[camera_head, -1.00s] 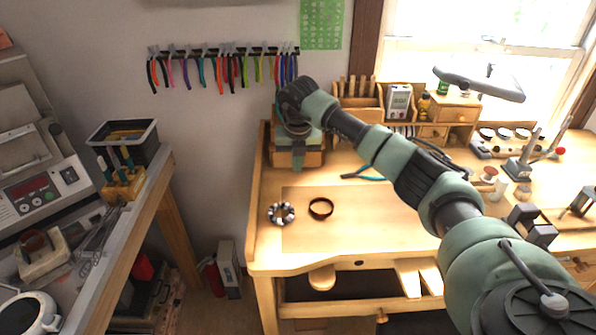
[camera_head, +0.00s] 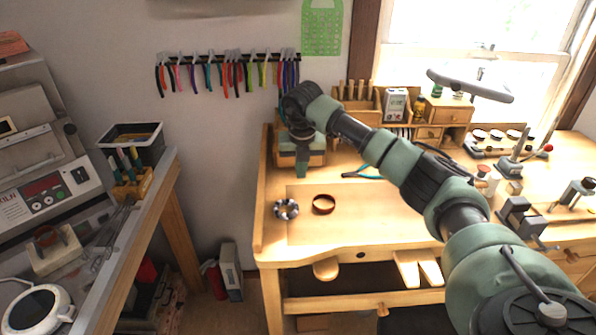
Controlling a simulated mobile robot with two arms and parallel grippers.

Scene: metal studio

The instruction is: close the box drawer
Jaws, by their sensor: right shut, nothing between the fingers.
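A small wooden box (camera_head: 316,158) stands at the back left corner of the wooden workbench, with a light wooden front and a greenish part above it. My right arm reaches across the bench from the lower right. My right gripper (camera_head: 302,172) points down in front of the box and is shut with nothing in it. The gripper and wrist hide much of the box front, so I cannot tell how far its drawer stands out or whether the fingers touch it. My left gripper is not in view.
A metal ring-shaped piece (camera_head: 286,209) and a brown ring (camera_head: 323,204) lie on the bench (camera_head: 370,225). Blue-handled pliers (camera_head: 362,175) lie behind them. A wooden organizer with small drawers (camera_head: 452,114) stands at the back. The bench's front middle is clear.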

